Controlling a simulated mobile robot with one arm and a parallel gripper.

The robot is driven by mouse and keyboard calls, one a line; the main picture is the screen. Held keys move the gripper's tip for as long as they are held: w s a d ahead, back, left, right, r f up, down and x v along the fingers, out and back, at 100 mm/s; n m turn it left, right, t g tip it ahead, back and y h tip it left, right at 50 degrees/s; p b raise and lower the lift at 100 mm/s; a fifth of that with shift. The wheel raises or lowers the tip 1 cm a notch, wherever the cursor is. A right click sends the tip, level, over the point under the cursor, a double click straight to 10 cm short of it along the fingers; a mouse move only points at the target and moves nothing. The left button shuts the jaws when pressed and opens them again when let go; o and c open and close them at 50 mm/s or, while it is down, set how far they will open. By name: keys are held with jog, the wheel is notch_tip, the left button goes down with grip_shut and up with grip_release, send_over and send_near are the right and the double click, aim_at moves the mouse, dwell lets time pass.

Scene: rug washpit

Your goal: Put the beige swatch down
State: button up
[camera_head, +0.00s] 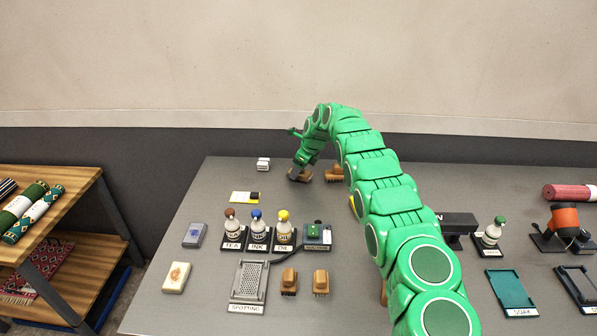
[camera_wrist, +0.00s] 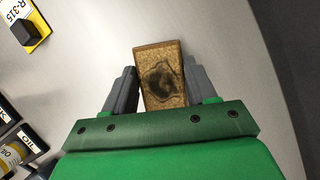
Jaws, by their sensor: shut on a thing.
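My gripper (camera_wrist: 160,78) is shut on a beige-brown swatch (camera_wrist: 163,88) with a dark stain on its face. Its two grey fingers hold the swatch from both sides. The grey table top shows around the swatch in the wrist view; I cannot tell whether the swatch touches it. In the head view my gripper (camera_head: 300,173) is low over the back left of the table, and the swatch cannot be made out clearly there.
The yellow-black R-315 tag (camera_head: 245,197) lies nearby. A white item (camera_head: 263,164) stands behind it. In front are tea, ink and oil bottles (camera_head: 257,233), a spotting tray (camera_head: 249,282) and wooden brushes (camera_head: 289,281). Blue-grey (camera_head: 194,235) and cream (camera_head: 176,277) swatches lie at left.

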aim_at(309, 174)
jog(key=shift+f, duration=0.45)
jog(key=o, duration=1.1)
jog(key=shift+f, duration=0.15)
jog(key=v, duration=1.1)
jog(key=s+d+r+n+h, duration=0.1)
jog(key=s+d+r+n, duration=0.3)
jog(key=s, duration=0.6)
jog(key=s+d+r+n+g+h, duration=0.1)
jog(key=s+d+r+n, duration=0.25)
jog(key=s+r, duration=0.45)
jog(key=s+d+r+n+h, duration=0.1)
jog(key=s+d+r+n, duration=0.25)
jog(key=s, duration=0.75)
jog(key=s+d+f+n, duration=0.1)
jog(key=s+d+n, duration=0.1)
jog(key=s, duration=1.1)
jog(key=s+d+f+n+g, duration=0.1)
jog(key=s+n, duration=0.4)
jog(key=s, duration=0.8)
jog(key=s+d+f+n+g+h, duration=0.1)
jog(key=s+n, duration=0.3)
jog(key=s, duration=0.9)
jog(key=shift+s+d+f, duration=0.1)
jog(key=shift+d+f, duration=0.1)
jog(key=shift+d, duration=0.6)
